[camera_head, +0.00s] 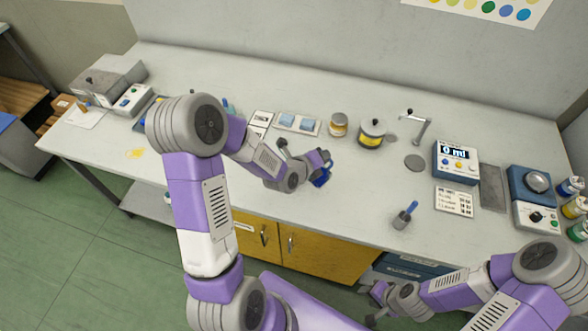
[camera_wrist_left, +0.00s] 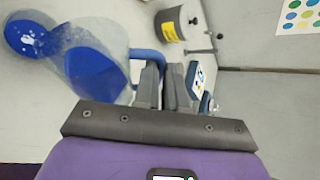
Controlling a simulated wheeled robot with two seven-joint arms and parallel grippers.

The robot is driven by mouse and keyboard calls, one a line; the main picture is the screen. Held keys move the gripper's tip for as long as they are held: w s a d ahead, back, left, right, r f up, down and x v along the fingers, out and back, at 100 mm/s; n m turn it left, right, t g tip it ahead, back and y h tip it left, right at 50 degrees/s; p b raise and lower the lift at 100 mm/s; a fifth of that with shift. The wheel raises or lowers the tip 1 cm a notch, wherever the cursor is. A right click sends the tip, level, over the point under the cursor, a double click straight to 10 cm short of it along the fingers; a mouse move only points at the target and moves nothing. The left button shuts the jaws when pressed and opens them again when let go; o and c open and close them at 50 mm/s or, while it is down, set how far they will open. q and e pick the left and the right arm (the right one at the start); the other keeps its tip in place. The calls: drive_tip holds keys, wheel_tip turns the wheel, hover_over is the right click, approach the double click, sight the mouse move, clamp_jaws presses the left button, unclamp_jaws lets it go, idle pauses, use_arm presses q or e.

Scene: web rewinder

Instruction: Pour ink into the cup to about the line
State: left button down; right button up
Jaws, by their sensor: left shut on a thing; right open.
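My left gripper (camera_head: 320,163) is shut on the blue handle (camera_wrist_left: 146,56) of a clear vessel (camera_wrist_left: 118,50) with blue ink (camera_wrist_left: 98,76) in it. In the head view, the vessel shows as a small blue shape (camera_head: 322,178) at the gripper, over the table's front half. In the left wrist view it looks tilted. A second blue oval (camera_wrist_left: 28,38) shows at upper left there; I cannot tell whether it is ink in the cup or part of the vessel. No fill line can be made out. My right gripper (camera_head: 371,304) is open and empty, in front of the table.
A blue meter (camera_head: 456,162) reads 0 ml. A grey holder with a blue-handled tool (camera_head: 402,218) stands front right. A scale (camera_head: 533,212) and ink jars (camera_head: 574,208) are far right.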

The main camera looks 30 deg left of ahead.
use_arm(q)
drive_tip(key=shift+d+f+m+b, duration=0.1)
drive_tip(key=shift+d+m+b, duration=0.2)
drive_tip(key=shift+d+b, duration=0.1)
drive_tip(key=shift+d+m+y, duration=0.25)
drive_tip(key=shift+m+y, duration=0.05)
drive_tip(key=shift+y, duration=0.2)
drive_tip(key=shift+d+f+m+y+b, duration=0.3)
drive_tip(key=shift+f+m+y+b, duration=0.1)
drive_tip(key=shift+f+b, duration=0.2)
drive_tip(key=shift+s, duration=0.1)
